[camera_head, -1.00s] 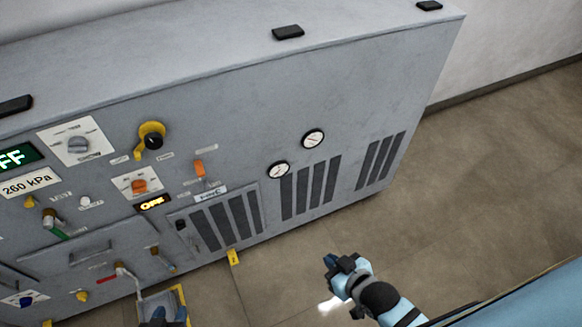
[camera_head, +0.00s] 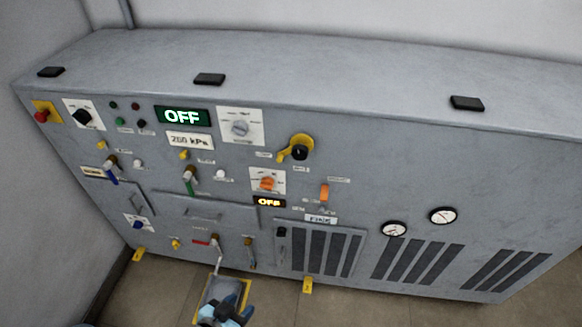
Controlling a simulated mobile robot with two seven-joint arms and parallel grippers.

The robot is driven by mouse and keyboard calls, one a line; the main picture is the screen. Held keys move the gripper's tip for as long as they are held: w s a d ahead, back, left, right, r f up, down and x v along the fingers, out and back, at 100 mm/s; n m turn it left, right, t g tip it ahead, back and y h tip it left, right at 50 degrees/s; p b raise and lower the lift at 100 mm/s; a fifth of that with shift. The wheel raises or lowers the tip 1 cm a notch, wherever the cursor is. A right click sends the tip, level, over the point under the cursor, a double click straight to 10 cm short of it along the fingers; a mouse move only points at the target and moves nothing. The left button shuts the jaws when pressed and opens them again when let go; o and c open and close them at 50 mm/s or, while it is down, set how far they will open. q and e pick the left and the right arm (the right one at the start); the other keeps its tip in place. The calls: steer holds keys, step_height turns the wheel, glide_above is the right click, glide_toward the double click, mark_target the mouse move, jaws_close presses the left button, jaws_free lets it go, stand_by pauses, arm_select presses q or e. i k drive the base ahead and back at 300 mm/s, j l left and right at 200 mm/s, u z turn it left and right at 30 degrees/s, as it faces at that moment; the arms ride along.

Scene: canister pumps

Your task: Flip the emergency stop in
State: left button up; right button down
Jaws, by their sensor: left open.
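The emergency stop (camera_head: 41,116) is a red button on a yellow plate at the far upper left of the grey panel. Whether it is pressed in or out is too small to tell. My left gripper (camera_head: 224,309) is at the bottom edge, low in front of the panel, open and well away from the red button. Nothing shows between its fingers. My right gripper is out of view.
The grey cabinet (camera_head: 330,90) carries a green OFF display (camera_head: 182,117), several knobs, coloured levers, gauges (camera_head: 442,215) and vents. A yellow-edged tray (camera_head: 243,290) sits on the floor behind my left gripper. A wall (camera_head: 45,190) closes the left side.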

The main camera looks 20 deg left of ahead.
mark_target(41, 118)
steer(key=u, duration=1.95)
steer(key=i+j+u, duration=0.15)
steer(key=i+j, duration=0.25)
steer(key=i+j+u, duration=0.15)
steer(key=i+j, duration=0.15)
steer(key=i, duration=0.25)
steer(key=i+j+u, duration=0.2)
steer(key=i, duration=0.25)
steer(key=j, duration=0.1)
